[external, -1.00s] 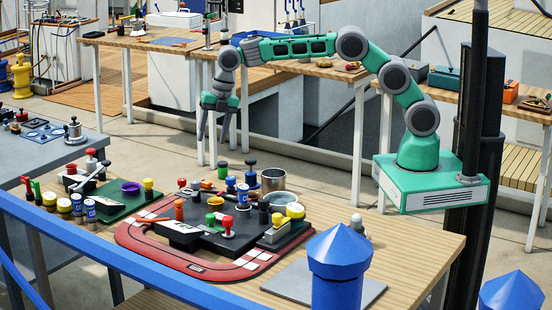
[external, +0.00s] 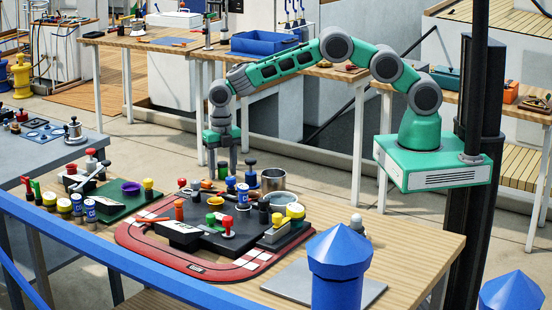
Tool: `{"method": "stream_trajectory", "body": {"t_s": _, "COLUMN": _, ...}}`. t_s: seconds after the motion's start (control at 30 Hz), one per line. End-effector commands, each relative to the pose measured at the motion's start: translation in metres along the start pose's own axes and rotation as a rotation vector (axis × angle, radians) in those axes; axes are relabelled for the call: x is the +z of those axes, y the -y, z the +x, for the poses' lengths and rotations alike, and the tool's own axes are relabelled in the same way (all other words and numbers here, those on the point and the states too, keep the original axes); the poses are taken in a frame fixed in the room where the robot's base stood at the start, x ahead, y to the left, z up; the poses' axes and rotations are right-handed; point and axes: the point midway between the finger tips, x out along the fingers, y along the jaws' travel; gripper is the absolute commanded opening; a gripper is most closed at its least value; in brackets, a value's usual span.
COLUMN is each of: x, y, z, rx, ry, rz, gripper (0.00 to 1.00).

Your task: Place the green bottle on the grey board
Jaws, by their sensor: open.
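A small green object (external: 223,172), which looks like the green bottle, stands at the back of the wooden table, partly hidden by things before it. My gripper (external: 222,168) points down with its fingers around or just behind the green object; I cannot tell which. The fingers look apart, and I see no grip on anything. The grey board (external: 283,280) lies flat at the front right of the table, bare where it shows. A blue pointed post hides part of it.
A red track-like tray (external: 190,262) with a dark block and several coloured knobs fills the table's middle. A metal pot (external: 273,181) stands right of my gripper. The blue post (external: 338,265) is in the foreground. Bare wood (external: 410,245) lies at the right.

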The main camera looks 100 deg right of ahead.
Motion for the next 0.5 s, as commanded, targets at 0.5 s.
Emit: {"method": "stream_trajectory", "body": {"t_s": 0.5, "x": 0.0002, "y": 0.0000, "z": -0.0005, "rx": 0.000, "ry": 0.000, "rz": 0.000, "gripper": 0.22}}
